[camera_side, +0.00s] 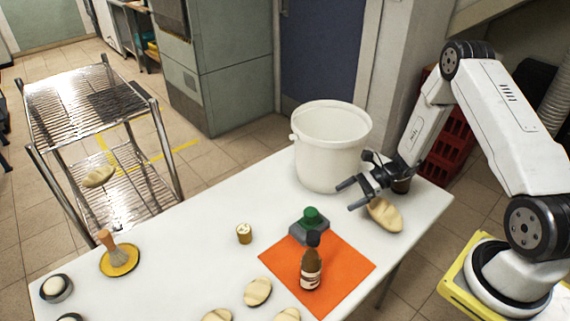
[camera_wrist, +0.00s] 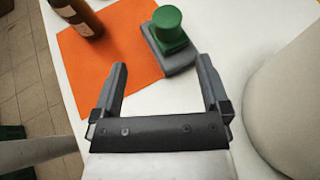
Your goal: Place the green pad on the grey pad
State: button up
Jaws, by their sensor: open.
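The green pad (camera_side: 310,217), with a round knob on top, rests on the grey pad (camera_side: 306,236). In the wrist view the green pad (camera_wrist: 169,27) sits upright on the grey pad (camera_wrist: 179,63), whose near side shows below it. The grey pad is at the upper edge of the orange mat. My gripper (camera_side: 347,196) is open and empty, above the table and apart from both pads, to their upper right. In the wrist view its open fingers (camera_wrist: 162,66) point toward the pads with nothing between them.
A sauce bottle (camera_side: 312,262) stands on the orange mat (camera_side: 345,265). A white bucket (camera_side: 331,150) stands behind my gripper, and a bread roll (camera_side: 384,215) lies just below it. The table's middle left is mostly clear.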

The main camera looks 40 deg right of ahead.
jog(key=s+a+r+n+g+h, duration=0.1)
jog(key=s+a+r+n+h, duration=0.3)
jog(key=r+n, duration=0.4)
jog(key=s+a+r+n+g+h, duration=0.2)
jog(key=s+a+r+n+h, duration=0.3)
jog(key=n, duration=0.9)
notch_tip(320, 180, up, 4)
jog(key=s+h, duration=0.1)
jog(key=h, duration=0.2)
jog(key=shift+s+f+n, duration=0.15)
jog(key=shift+s+n, duration=0.1)
jog(key=shift+n, duration=0.05)
